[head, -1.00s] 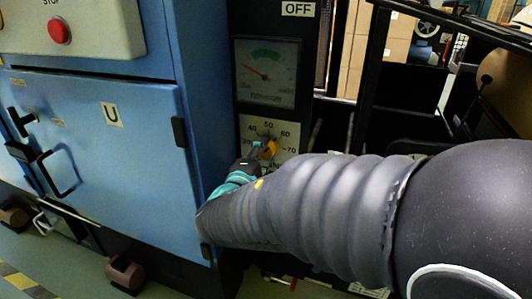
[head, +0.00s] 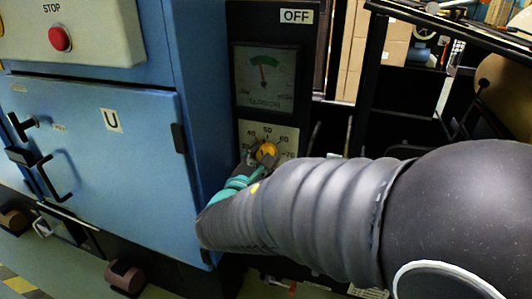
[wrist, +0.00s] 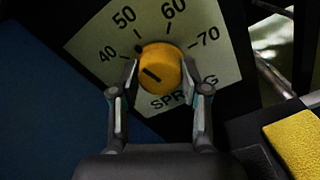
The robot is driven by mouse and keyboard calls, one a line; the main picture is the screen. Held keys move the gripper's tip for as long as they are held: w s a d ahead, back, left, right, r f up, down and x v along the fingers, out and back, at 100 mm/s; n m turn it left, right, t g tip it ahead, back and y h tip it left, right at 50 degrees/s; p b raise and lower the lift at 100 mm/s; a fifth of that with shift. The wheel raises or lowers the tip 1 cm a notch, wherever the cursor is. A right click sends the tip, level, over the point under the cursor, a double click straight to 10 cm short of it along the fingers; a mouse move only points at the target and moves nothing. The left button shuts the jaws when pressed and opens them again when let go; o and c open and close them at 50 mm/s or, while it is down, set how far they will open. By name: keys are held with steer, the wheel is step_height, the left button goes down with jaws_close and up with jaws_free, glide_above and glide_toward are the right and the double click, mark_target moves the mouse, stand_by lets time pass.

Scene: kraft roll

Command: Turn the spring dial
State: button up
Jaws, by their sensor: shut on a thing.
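The spring dial is a round orange-yellow knob (head: 266,150) on a pale scale plate (head: 285,132) marked 40 to 70. It also shows in the wrist view (wrist: 160,78), with a dark line on its face. My gripper (wrist: 160,66) has one finger on each side of the knob and is shut on it. My gripper (head: 262,157) is partly hidden by my arm in the head view. Above the plate, the tension gauge (head: 266,88) has its red needle pointing nearly straight up, at the green band.
A blue cabinet (head: 150,150) with a door handle and a red stop button (head: 60,38) stands left of the dial. An OFF label (head: 297,16) is above the gauge. Dark frame bars (head: 365,75) stand to the right.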

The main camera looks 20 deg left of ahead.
steer(key=shift+n, duration=0.6)
steer(key=o, duration=1.1)
steer(key=shift+o, duration=0.2)
steer(key=shift+s, duration=0.1)
steer(key=s+a, duration=0.1)
steer(key=s, duration=1)
steer(key=shift+s, duration=0.35)
